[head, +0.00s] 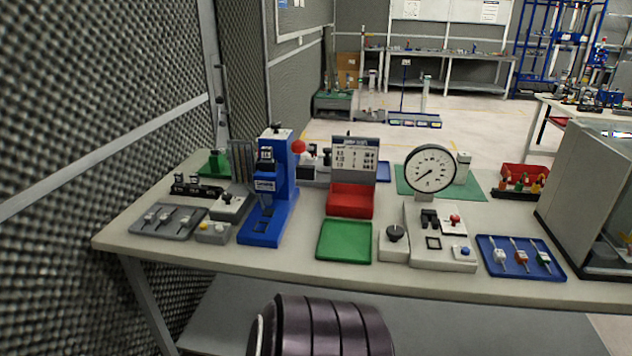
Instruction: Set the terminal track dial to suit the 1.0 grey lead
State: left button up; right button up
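A blue bench press (268,190) with a red ball knob stands left of centre on the workbench. Small markings on its front are too small to read. A black rotary knob (395,232) sits on a pale box right of the green mat. I cannot tell which part is the terminal track dial. A grey tray (143,230) at the left holds several small pale leads. A blue tray (484,243) at the right holds leads with white, red and green ends. I cannot tell which is the 1.0 grey lead. Neither gripper is in view.
A sign board (357,142) stands behind a red bin (350,201). A green mat (343,251) lies empty at the front. A glass-sided cabinet (570,190) bounds the right; a foam wall (60,150) the left.

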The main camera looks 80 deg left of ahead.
aim_at(226, 196)
jog(key=u, duration=2.05)
jog(key=j+u, duration=0.25)
jog(key=u, duration=0.25)
jog(key=i+j+u, duration=0.15)
jog(key=u, duration=0.35)
jog(key=i+j+u, duration=0.2)
jog(key=u, duration=0.25)
jog(key=j, duration=0.1)
